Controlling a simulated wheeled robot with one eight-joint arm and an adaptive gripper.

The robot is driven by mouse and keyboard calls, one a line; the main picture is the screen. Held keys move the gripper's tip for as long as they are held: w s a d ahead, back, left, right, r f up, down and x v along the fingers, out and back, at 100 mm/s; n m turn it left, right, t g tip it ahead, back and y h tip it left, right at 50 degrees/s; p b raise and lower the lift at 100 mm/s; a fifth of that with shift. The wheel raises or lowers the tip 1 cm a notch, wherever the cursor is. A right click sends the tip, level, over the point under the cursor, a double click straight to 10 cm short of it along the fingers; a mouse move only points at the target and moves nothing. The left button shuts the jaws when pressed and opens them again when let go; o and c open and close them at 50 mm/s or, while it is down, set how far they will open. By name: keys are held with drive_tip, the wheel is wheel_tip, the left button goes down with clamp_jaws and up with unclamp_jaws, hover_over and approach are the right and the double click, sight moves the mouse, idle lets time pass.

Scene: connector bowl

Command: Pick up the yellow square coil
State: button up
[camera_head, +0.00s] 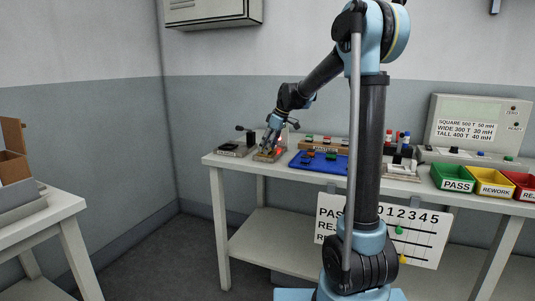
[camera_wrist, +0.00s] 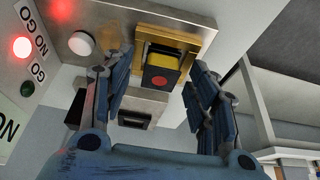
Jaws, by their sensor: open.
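The yellow square coil (camera_wrist: 162,68), with a dark face and a red round spot, sits in a brass-coloured square frame on a metal fixture (camera_wrist: 122,45) in the wrist view. My gripper (camera_wrist: 157,68) is open. Its two blue-grey fingers are on either side of the coil and frame, with visible gaps in the picture. I cannot tell how far the fingertips are above the fixture. In the head view my gripper (camera_head: 268,146) is over the small fixture at the left part of the bench; the coil cannot be made out there.
The fixture has a lit red lamp (camera_wrist: 22,47) beside NO GO and GO labels, and a pale round button (camera_wrist: 81,43). Green PASS (camera_head: 455,185) and yellow REWORK (camera_head: 495,189) bins stand further right.

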drive_tip(key=c, duration=1.1)
drive_tip(key=shift+c, duration=0.2)
drive_tip(key=shift+r, duration=0.1)
